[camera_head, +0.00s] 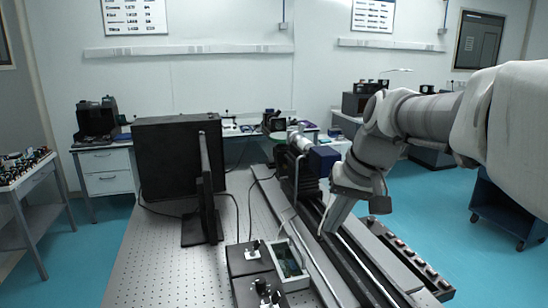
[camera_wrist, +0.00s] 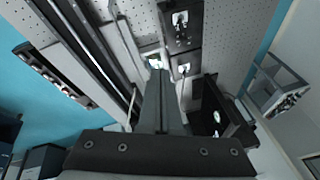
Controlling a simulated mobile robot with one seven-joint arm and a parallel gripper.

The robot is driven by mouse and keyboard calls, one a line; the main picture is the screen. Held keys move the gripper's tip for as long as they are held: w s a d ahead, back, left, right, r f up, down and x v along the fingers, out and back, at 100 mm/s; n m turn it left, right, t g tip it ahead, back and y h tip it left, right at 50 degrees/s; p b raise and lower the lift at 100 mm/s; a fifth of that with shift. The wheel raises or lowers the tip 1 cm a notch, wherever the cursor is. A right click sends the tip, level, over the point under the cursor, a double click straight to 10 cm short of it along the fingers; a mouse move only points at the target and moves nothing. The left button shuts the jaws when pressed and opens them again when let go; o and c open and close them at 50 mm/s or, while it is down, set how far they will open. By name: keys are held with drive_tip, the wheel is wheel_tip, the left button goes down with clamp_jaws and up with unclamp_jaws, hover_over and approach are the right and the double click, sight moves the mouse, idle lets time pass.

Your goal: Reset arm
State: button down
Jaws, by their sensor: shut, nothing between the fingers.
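My arm reaches in from the right side of the head view. My gripper (camera_head: 327,230) points down and left, over the dark rail (camera_head: 345,262) on the optical table (camera_head: 150,250). In the wrist view my gripper (camera_wrist: 160,75) shows as two grey fingers side by side, shut with nothing between them. The fingers hide part of the table beneath. I cannot tell the exact height of the fingertips above the rail.
A black monitor-like panel (camera_head: 165,150) stands on the table's left. Black boxes (camera_head: 248,258) and a pale open-topped case (camera_head: 290,265) lie left of the rail. A blue-black block (camera_head: 323,160) stands behind my gripper. A blue cart (camera_head: 508,210) is at right.

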drive_tip(key=s+d+f+t+h, duration=0.1)
drive_tip(key=s+f, duration=0.1)
drive_tip(key=s, duration=0.7)
drive_tip(key=s+d+f+t+h, duration=0.1)
drive_tip(key=s+d+f, duration=0.1)
drive_tip(key=s, duration=0.8)
drive_tip(key=shift+f+n+h, duration=0.3)
drive_tip(key=shift+f, duration=0.55)
